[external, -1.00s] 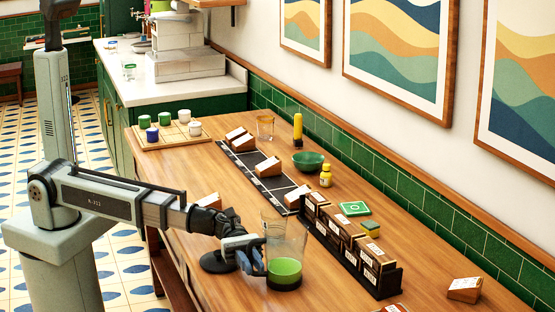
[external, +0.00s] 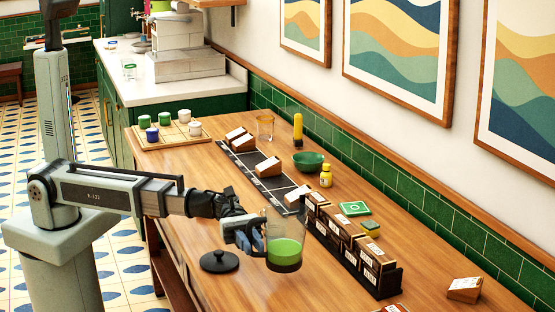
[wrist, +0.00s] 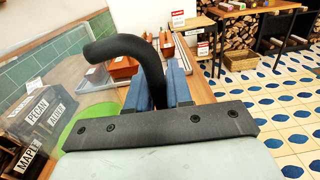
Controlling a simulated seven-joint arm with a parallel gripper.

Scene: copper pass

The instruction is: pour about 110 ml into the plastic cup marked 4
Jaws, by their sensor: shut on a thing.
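My gripper (external: 256,240) is shut on the black handle (wrist: 118,46) of a clear pitcher (external: 287,225). The handle shows between my two blue fingers in the wrist view. Green liquid (external: 285,250) fills the lower part of the pitcher, which looks upright and slightly above the table. A clear tumbler (external: 265,128) stands at the far part of the table. Several small green, blue and white cups (external: 168,119) stand on a wooden board (external: 150,143). No mark 4 is readable on any cup.
A black lid (external: 219,261) lies on the wooden table (external: 335,292) left of the pitcher. A rack of labelled boxes (external: 385,283) stands close on the right.

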